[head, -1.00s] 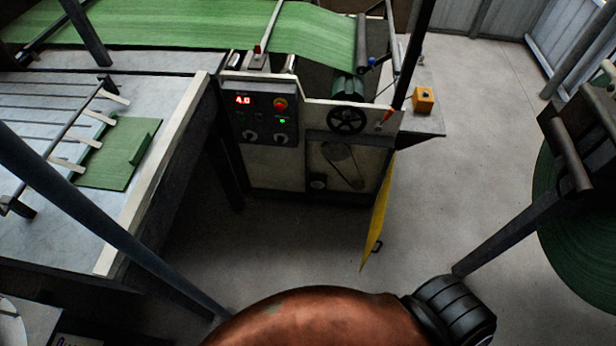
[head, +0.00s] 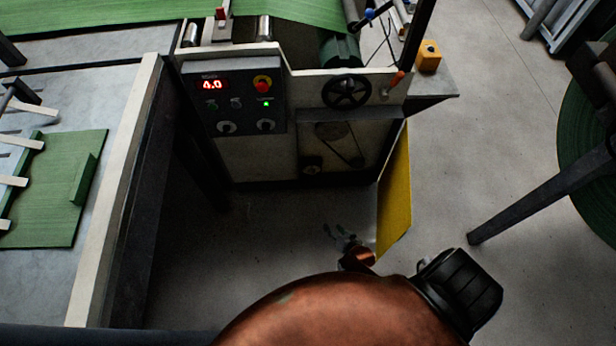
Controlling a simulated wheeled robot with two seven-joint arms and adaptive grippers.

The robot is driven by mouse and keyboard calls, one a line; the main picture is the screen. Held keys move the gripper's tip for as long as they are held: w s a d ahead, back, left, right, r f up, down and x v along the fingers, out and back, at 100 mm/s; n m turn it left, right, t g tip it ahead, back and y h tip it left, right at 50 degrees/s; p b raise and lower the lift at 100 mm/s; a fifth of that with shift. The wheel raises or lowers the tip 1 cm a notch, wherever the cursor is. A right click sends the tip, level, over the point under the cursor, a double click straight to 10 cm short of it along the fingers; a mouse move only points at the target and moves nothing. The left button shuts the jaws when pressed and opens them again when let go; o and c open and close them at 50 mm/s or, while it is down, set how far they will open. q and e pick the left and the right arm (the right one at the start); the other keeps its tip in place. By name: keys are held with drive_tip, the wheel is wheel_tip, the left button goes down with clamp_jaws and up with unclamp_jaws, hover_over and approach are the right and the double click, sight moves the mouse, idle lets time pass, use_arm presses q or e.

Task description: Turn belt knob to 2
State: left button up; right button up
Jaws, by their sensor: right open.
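The dark control panel (head: 236,97) is on the front of the machine. Its red display (head: 211,85) reads 4.0. Two round knobs with light marks sit along its lower edge, a left knob (head: 226,128) and a right knob (head: 266,125). Their labels are too small to read, so I cannot tell which is the belt knob. My right gripper (head: 340,236) is small and dark in the picture, open and empty, below and right of the panel and well apart from it. My left gripper is out of view.
A red button (head: 263,83) and a green light (head: 266,103) are on the panel. A black handwheel (head: 346,91) is right of it. A yellow door (head: 395,195) stands open beside my right gripper. A table (head: 115,180) edges the left. Floor before the machine is clear.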

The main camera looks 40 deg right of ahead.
drive_tip(key=w+d+r+m+t+h+b, duration=0.1)
drive_tip(key=w+d+m+t+b, duration=0.2)
drive_tip(key=w, duration=0.7)
drive_tip(key=m+t+h+b, duration=0.2)
drive_tip(key=m+h+b, duration=0.1)
drive_tip(key=m+b, duration=0.1)
approach(313, 174)
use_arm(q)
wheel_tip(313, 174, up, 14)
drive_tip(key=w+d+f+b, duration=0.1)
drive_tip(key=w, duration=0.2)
use_arm(e)
drive_tip(key=b+x, duration=0.2)
drive_tip(key=x, duration=0.5)
drive_tip(key=shift+w+d+f, duration=0.1)
drive_tip(key=shift+w+f, duration=0.1)
drive_tip(key=shift+w, duration=0.1)
drive_tip(key=shift+w+d, duration=0.1)
drive_tip(key=shift+w, duration=0.25)
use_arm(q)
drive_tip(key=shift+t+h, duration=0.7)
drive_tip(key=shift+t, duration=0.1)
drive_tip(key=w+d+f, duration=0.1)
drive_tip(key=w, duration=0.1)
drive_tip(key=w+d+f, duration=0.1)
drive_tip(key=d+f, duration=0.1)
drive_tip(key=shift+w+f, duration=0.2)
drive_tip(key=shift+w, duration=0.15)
use_arm(e)
drive_tip(key=shift+r, duration=0.1)
